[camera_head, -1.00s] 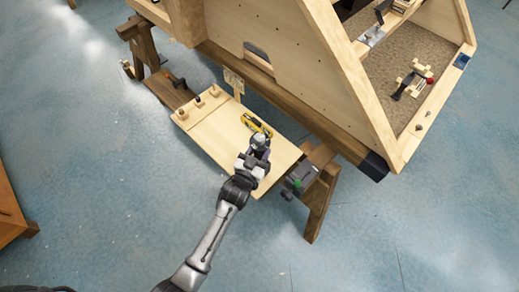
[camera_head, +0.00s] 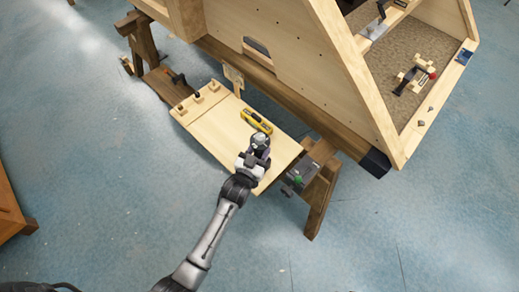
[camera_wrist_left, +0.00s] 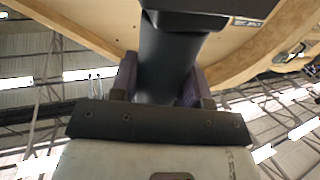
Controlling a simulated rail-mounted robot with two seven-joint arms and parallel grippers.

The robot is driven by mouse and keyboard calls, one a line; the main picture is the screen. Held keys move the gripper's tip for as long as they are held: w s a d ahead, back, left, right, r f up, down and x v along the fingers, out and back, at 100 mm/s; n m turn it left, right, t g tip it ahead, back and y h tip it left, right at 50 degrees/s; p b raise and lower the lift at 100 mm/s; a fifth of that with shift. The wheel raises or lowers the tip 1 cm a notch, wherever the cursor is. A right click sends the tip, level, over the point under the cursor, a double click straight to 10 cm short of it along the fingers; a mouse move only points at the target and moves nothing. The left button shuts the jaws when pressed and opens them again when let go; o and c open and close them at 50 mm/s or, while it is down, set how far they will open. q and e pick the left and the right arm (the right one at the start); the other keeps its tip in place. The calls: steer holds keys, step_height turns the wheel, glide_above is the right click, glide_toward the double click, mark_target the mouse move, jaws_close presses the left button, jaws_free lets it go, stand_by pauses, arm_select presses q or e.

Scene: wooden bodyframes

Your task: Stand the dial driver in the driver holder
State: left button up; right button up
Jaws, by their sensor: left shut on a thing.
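My left gripper (camera_head: 260,143) is over the near right part of a pale work board (camera_head: 217,130). In the left wrist view its jaws (camera_wrist_left: 158,85) are shut on a thick dark cylinder, which looks like the dial driver (camera_wrist_left: 168,62). The cylinder's far end runs out of that view under a dark block-like part. In the head view the gripper hides most of what it holds. I cannot surely pick out the driver holder; small wooden blocks with dark pieces (camera_head: 197,95) stand along the board's far left edge. My right gripper is not in view.
A yellow level (camera_head: 256,121) lies just beyond my left gripper. A grey vice-like tool with a green part (camera_head: 298,179) is at the board's right end, by a wooden trestle (camera_head: 320,190). A large wooden frame (camera_head: 290,60) rises behind. The board's left middle is clear.

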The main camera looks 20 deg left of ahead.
arm_select(q)
steer(key=shift+f, duration=0.25)
stand_by(0.4)
steer(key=shift+f, duration=0.2)
stand_by(0.3)
steer(key=o, duration=1.1)
steer(key=shift+w, duration=0.1)
steer(key=shift+o, duration=0.2)
steer(key=shift+f, duration=0.2)
steer(key=shift+s+r, duration=0.1)
steer(key=shift+s, duration=0.55)
steer(key=s+a+p, duration=0.1)
steer(key=s+p, duration=0.4)
steer(key=s, duration=2)
steer(key=shift+s+a, duration=0.25)
steer(key=shift+a, duration=0.1)
